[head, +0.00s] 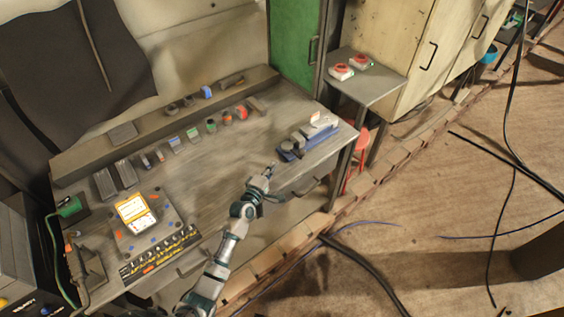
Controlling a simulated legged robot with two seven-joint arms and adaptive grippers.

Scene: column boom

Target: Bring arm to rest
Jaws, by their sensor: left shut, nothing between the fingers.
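My left arm comes in from the bottom of the head view and reaches up over the front edge of the grey workbench (215,160). Its left gripper (271,168) is shut and empty, near the front right part of the bench. A blue vise-like tool (305,140) sits on the bench to the right of the gripper, apart from it. My right gripper does not show.
Several small coloured parts line the back. A side table (368,88) holds red-and-white items. Black cables (360,268) lie on the floor at right.

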